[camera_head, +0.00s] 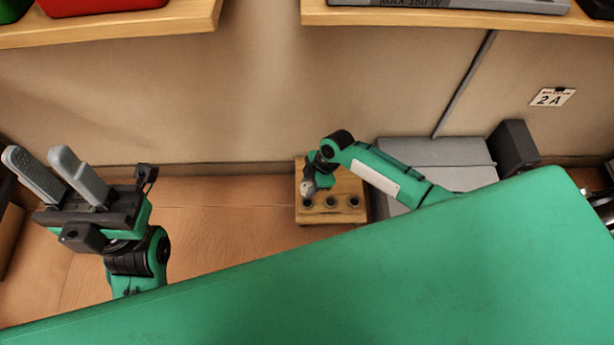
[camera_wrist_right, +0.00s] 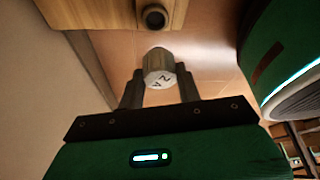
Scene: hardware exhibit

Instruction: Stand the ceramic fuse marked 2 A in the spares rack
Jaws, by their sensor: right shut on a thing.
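The ceramic fuse (camera_wrist_right: 158,63) is a pale short cylinder with a dark marking on its end that seems to read 2 A. My right gripper (camera_wrist_right: 159,82) is shut on it, one finger on each side. The spares rack (camera_head: 332,216) is a wooden block on the floor with several dark round holes along its front. In the head view my right gripper (camera_head: 311,184) is over the rack's left side, partly hidden by its own arm. In the right wrist view the rack (camera_wrist_right: 110,14) shows one hole beyond the fuse. My left gripper (camera_head: 47,170) is open and empty, far left.
A grey box (camera_head: 440,152) stands right of the rack, with a dark block (camera_head: 513,147) beside it. Wooden shelves (camera_head: 110,25) run above. The floor (camera_head: 230,215) left of the rack is clear.

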